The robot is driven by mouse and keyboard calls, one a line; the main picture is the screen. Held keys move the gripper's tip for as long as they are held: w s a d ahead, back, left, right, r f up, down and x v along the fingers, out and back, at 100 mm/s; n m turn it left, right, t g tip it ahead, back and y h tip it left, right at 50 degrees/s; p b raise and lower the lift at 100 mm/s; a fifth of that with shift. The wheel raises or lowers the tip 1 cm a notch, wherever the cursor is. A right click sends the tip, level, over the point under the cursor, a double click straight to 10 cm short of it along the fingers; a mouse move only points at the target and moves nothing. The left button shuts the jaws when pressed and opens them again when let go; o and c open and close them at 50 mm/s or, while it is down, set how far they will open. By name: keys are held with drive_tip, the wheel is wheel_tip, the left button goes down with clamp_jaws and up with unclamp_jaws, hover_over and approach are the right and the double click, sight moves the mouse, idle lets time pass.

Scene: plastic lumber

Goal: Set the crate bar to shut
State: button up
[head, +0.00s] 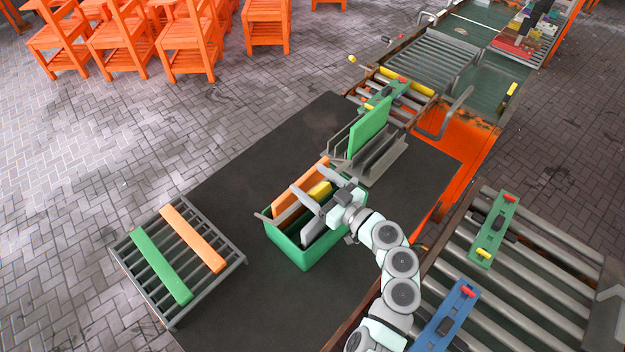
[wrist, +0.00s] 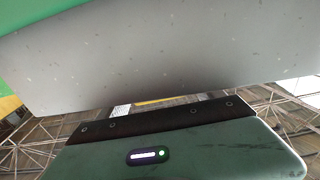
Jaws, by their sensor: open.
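The green crate (head: 304,258) stands on the dark mat in the head view. An orange board (head: 298,190), a yellow piece (head: 320,189) and a grey board (head: 313,226) show in it. A grey bar-like piece (head: 305,200) lies at the crate's top, left of my gripper; I cannot tell for sure that it is the crate bar or how it is set. My gripper (head: 335,196) is over the crate's back right part, open; its fingertips are hard to make out. In the wrist view a broad grey surface (wrist: 160,60) fills the upper part, close to the camera.
A grey slatted rack (head: 240,262) with a green and an orange board stands left. A grey slotted holder (head: 385,158) with an upright green board (head: 369,128) stands behind the crate. Roller conveyors run at the right and back. The mat (head: 255,170) is bare left of the crate.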

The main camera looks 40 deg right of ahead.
drive_tip(key=shift+c, duration=0.5)
clamp_jaws()
idle(0.3)
